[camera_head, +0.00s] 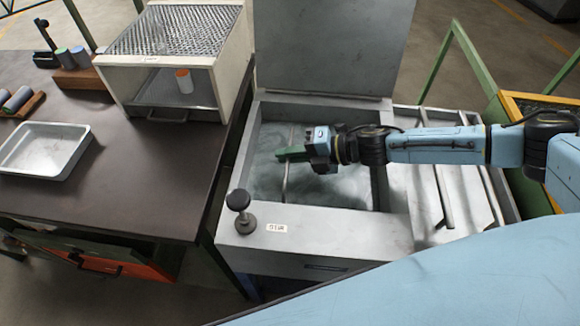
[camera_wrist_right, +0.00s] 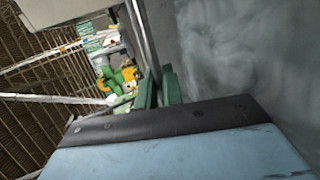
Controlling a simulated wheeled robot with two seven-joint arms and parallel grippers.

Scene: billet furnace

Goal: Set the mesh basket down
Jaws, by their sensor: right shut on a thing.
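My right gripper (camera_head: 290,154) reaches in from the right over the open grey tank (camera_head: 300,222). Its green fingers are shut on a thin metal bar (camera_head: 288,172), which looks like the mesh basket's handle. In the right wrist view the fingers (camera_wrist_right: 158,90) close around the same bar (camera_wrist_right: 146,40). The basket's mesh body cannot be made out; the cloudy liquid (camera_head: 335,190) in the tank may hide it. My left gripper is not in view.
The tank's lid (camera_head: 325,45) stands open behind. A black knob (camera_head: 238,200) rises at its front left. A metal drainer with rails (camera_head: 465,190) lies right. The dark table (camera_head: 150,180) at left bears a white tray (camera_head: 45,150) and a mesh-topped box (camera_head: 180,75).

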